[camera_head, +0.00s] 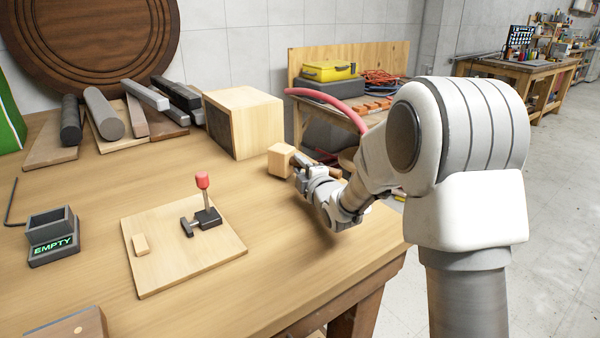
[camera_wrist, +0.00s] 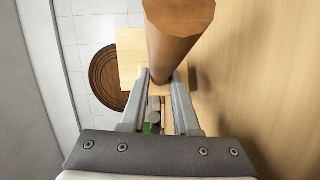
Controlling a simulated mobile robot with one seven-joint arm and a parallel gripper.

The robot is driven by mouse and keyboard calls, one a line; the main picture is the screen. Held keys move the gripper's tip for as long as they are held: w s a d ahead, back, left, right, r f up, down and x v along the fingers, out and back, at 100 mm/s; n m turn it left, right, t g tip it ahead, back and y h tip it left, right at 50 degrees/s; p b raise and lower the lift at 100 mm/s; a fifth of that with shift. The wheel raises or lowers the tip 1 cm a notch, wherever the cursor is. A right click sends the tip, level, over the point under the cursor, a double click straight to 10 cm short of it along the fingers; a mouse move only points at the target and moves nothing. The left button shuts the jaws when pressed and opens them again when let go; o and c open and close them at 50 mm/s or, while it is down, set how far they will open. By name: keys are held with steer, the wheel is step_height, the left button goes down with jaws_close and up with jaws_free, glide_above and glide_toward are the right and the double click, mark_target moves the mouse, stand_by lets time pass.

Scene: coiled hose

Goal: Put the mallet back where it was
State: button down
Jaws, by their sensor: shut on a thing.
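The mallet has a pale wooden block head (camera_head: 280,160) and a brown handle. In the wrist view its brown handle (camera_wrist: 180,42) stands between my two fingers and points toward the camera. My gripper (camera_head: 301,166) is shut on the handle, at the right side of the workbench, in front of the wooden box. The mallet head is to the left of my fingers. I cannot tell whether the head touches the bench top. My gripper also shows in the wrist view (camera_wrist: 162,80); its fingers hide part of the handle.
The wooden box (camera_head: 255,125) stands close behind the mallet. A board (camera_head: 165,265) with a red-knobbed clamp (camera_head: 203,200) and a small wood block (camera_head: 140,245) lies front-centre. A dark holder marked EMPTY (camera_head: 52,237) is at left. Bars and rods (camera_head: 108,115) lie at the back. Bare bench (camera_head: 255,195) lies between.

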steer(key=shift+f, duration=0.4)
steer(key=shift+f, duration=0.15)
steer(key=c, duration=0.7)
jaws_free()
steer(key=shift+f, duration=0.1)
steer(key=shift+o, duration=0.2)
